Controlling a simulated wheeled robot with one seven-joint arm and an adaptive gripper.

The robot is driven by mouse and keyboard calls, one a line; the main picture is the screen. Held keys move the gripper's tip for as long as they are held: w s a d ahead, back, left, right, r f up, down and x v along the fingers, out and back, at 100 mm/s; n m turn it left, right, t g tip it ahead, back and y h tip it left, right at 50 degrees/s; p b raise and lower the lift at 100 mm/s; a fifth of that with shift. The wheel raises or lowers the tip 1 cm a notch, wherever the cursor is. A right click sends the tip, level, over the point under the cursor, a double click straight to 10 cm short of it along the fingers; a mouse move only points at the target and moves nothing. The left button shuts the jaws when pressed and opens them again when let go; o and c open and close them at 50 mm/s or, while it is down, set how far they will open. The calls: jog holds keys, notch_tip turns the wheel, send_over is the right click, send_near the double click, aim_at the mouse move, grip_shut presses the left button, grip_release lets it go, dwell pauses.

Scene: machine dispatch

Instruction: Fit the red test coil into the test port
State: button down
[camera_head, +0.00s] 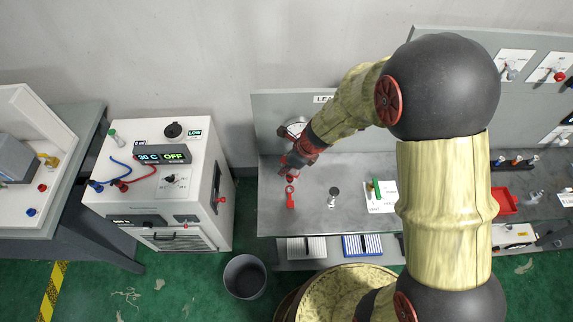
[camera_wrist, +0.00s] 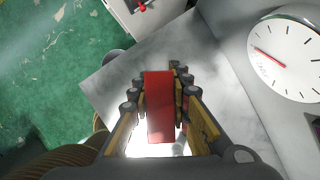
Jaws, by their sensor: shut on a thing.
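My gripper (camera_head: 291,170) is over the left part of the grey bench, in front of the round gauge. In the wrist view my gripper (camera_wrist: 160,95) is shut on a red block-like piece (camera_wrist: 160,105), taken as the red test coil, with a finger on each side.
The gauge (camera_wrist: 285,58) is close on the right in the wrist view. A small dark-topped metal cylinder (camera_head: 333,196) and a white card with a green item (camera_head: 378,195) stand to the right. A white machine (camera_head: 160,190) and a bin (camera_head: 245,277) are to the left.

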jog(key=shift+f+b, duration=1.9)
jog(key=shift+f, duration=0.5)
jog(key=shift+f+b, duration=0.75)
jog(key=shift+f, duration=0.35)
jog(key=shift+s+f, duration=0.25)
jog(key=shift+f, duration=0.15)
dwell(0.7)
jog(key=c, duration=2.1)
grip_release()
jog(key=o, duration=0.5)
jog(key=shift+w+r, duration=0.15)
jog(key=shift+w, duration=0.05)
jog(key=o, duration=0.4)
jog(key=shift+r, duration=0.1)
jog(key=shift+r+p, duration=2.8)
jog(key=shift+r, duration=0.15)
